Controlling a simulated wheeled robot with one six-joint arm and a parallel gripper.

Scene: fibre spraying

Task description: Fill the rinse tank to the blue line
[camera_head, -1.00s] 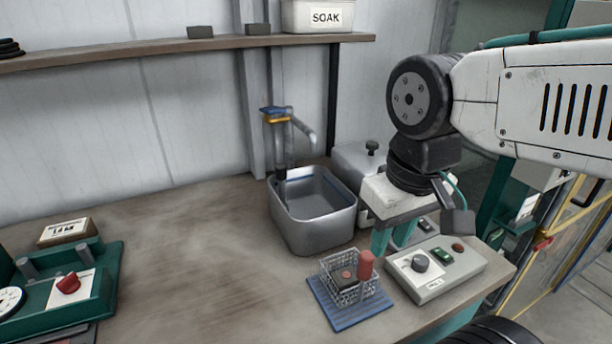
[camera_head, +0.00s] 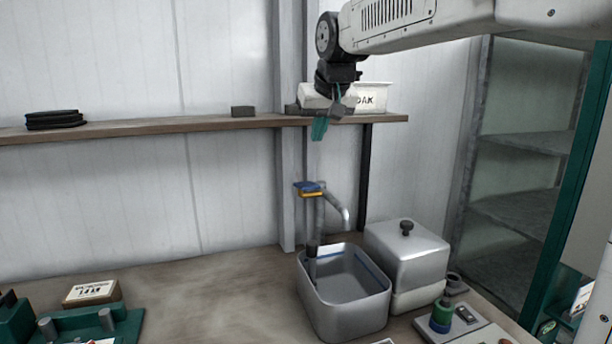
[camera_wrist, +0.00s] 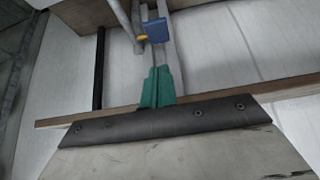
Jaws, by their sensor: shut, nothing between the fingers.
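The rinse tank (camera_head: 318,312) is a grey metal basin at the back of the bench, with a blue line on its inner wall. I cannot make out any water level in it. The tap (camera_head: 338,207) stands behind it, with its spout over the basin and a blue lever (camera_head: 307,187) above a yellow band. No stream shows from the spout. My gripper (camera_head: 319,128) is shut and empty, pointing down at shelf height above the tap. In the wrist view, its teal fingers (camera_wrist: 157,88) are together, with the blue lever (camera_wrist: 156,30) beyond their tips.
A shelf (camera_head: 200,124) runs along the wall behind my gripper, holding a white SOAK bin (camera_head: 372,98) and dark blocks. A lidded metal box (camera_head: 408,255) stands right of the tank. The bench left of the tank is mostly clear.

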